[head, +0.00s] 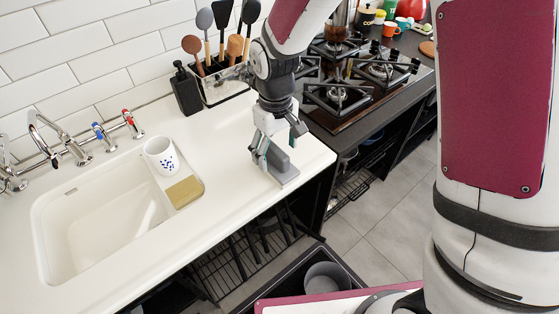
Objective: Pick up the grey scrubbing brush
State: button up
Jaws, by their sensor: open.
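The grey scrubbing brush (284,173) stands on the white countertop, near its front edge and right of the sink. Its flat base shows, and a grey upright part rises from it toward the gripper. My gripper (275,150) points down from above, right over the brush. Its fingers are apart, one on the left of the brush's upper part and one on the right. The gripper hides part of the brush's top, and I cannot tell whether a finger touches it.
The sink (100,225) is at left, with a white cup (161,157) and a yellow sponge (184,192) on its ledge. A black soap bottle (186,92) and a utensil holder (222,88) stand behind. The gas hob (340,95) is right. Counter between sponge and brush is clear.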

aim_at(275, 162)
jog(key=f, duration=0.5)
jog(key=shift+s+d+f, duration=0.1)
jog(key=shift+s+d, duration=0.15)
jog(key=shift+d, duration=0.05)
jog(key=shift+w+a, duration=0.2)
jog(key=shift+a, duration=0.05)
jog(key=c, duration=1.3)
jog(key=shift+w, duration=0.1)
jog(key=shift+c, duration=0.7)
jog(key=shift+w+a, duration=0.15)
jog(key=shift+a, duration=0.05)
jog(key=shift+c, duration=0.2)
